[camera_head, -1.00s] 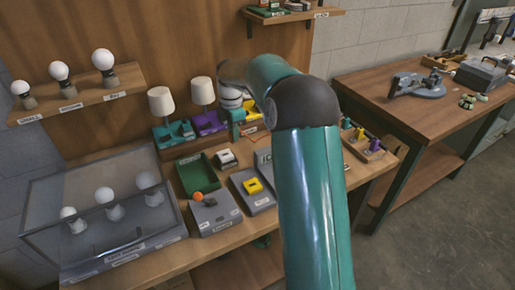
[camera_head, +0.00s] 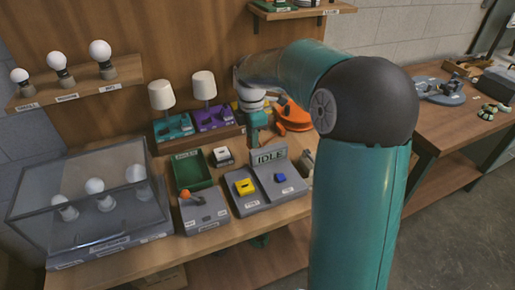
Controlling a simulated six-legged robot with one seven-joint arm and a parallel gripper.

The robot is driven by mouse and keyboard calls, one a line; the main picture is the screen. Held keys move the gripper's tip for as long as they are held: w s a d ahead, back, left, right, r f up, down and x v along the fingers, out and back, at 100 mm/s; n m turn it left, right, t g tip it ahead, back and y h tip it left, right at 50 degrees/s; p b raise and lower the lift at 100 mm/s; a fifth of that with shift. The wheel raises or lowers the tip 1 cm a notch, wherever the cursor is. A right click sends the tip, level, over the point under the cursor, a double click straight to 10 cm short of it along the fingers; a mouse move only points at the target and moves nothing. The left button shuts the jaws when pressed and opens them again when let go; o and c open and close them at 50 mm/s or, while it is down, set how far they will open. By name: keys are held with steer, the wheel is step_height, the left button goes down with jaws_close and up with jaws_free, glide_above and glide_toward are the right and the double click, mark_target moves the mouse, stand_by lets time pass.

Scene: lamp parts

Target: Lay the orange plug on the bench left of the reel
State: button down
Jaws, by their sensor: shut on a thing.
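An orange reel (camera_head: 293,116) lies at the back right of the bench (camera_head: 228,232), partly behind my forearm. My gripper (camera_head: 254,137) points down just left of the reel, low over the bench behind the grey IDLE unit. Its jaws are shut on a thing. The fingertips are small and the held thing, taken as the orange plug, cannot be made out clearly. Whether it touches the bench cannot be told.
Left of my gripper stand two white lamps (camera_head: 204,86) on teal and purple bases. In front are a green tray (camera_head: 194,170), a lever box (camera_head: 204,214), and a grey unit with yellow and blue blocks (camera_head: 280,180). A glass case (camera_head: 75,190) fills the left end.

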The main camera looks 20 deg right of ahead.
steer(key=w+d+f, duration=0.1)
steer(key=w+f, duration=0.2)
steer(key=w, duration=0.1)
steer(key=w+d+f, duration=0.2)
steer(key=w+f, duration=0.1)
steer(key=w, duration=0.1)
steer(key=w+d+f, duration=0.2)
steer(key=w+f, duration=0.1)
steer(key=w, duration=0.2)
steer(key=shift+d+f, duration=0.2)
steer(key=shift+f, duration=0.2)
steer(key=shift+w+f, duration=0.1)
steer(key=shift+f, duration=1.6)
steer(key=shift+f, duration=0.2)
steer(key=c, duration=1.3)
jaws_free()
steer(key=shift+o, duration=0.2)
